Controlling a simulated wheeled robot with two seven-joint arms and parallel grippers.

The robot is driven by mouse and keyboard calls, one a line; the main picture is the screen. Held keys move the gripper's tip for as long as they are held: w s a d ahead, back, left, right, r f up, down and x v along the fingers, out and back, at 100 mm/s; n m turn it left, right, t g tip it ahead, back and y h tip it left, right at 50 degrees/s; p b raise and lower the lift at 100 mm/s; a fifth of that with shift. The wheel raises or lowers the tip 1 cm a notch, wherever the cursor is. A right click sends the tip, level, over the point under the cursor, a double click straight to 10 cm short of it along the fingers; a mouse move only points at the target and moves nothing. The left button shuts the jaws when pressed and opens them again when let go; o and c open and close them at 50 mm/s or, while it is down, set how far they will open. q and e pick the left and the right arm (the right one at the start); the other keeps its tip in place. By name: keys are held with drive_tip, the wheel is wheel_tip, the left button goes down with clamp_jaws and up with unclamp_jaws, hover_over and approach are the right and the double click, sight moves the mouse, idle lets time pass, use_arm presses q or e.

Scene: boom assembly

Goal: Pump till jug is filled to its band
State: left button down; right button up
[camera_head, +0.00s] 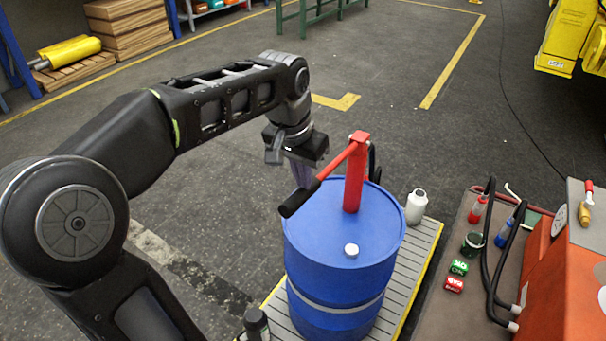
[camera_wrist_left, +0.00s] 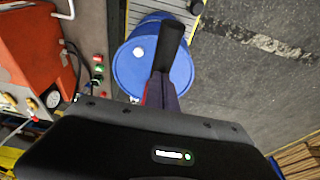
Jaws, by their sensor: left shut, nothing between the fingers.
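A blue drum (camera_head: 340,235) stands upright and carries a red hand pump (camera_head: 355,180). The pump's red lever slopes down to the left and ends in a black grip (camera_head: 300,198); the grip also shows in the left wrist view (camera_wrist_left: 172,45). My left gripper (camera_head: 302,180) is shut and empty, pointing down just behind the lever near its grip. I cannot tell whether it touches the lever. A small white jug (camera_head: 416,207) stands behind the drum to the right; its band and fill level cannot be made out. My right gripper is not in view.
The drum stands on a slatted platform (camera_head: 412,262) with yellow edges. A workbench (camera_head: 435,300) at right holds bottles, small cans, black hoses and an orange machine (camera_head: 565,260). A dark cylinder (camera_head: 256,322) stands at the front. The floor behind the drum is clear.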

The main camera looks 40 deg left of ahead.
use_arm(q)
drive_tip(key=w+p+v, duration=0.2)
drive_tip(key=p+v, duration=0.7)
drive_tip(key=v, duration=0.2)
drive_tip(key=shift+w+r, duration=0.4)
drive_tip(key=shift+r, duration=0.05)
drive_tip(key=shift+a, duration=0.1)
idle(0.6)
